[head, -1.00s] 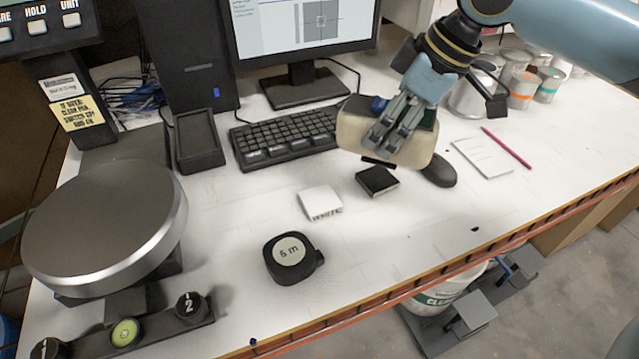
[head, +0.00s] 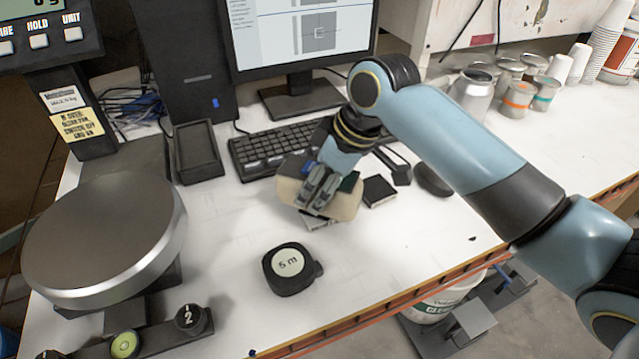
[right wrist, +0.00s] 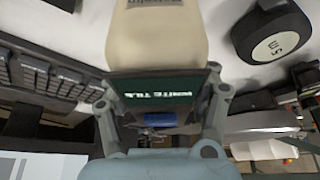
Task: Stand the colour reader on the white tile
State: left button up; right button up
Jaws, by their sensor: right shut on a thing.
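The colour reader (head: 345,207) has a cream body and a dark screen. In the right wrist view the reader (right wrist: 160,38) fills the top middle, and its screen shows the words "WHITE TILE". My right gripper (head: 318,197) is shut on the reader and holds it over the white tile. The white tile (head: 318,225) is mostly hidden under the reader in the head view, with only its near edge showing. I cannot tell whether reader and tile touch. My left gripper is not in view.
A black tile (head: 380,191) lies just right of the reader. A black tape measure (head: 289,268) lies in front. The keyboard (head: 262,147) is behind, a mouse (head: 434,180) to the right, and a round scale (head: 105,240) at left. The bench front right of the tape is clear.

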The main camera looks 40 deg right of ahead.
jog(key=shift+f, duration=0.25)
jog(key=shift+f, duration=0.15)
jog(key=o, duration=1.7)
jog(key=shift+o, duration=0.2)
jog(key=v, duration=1.2)
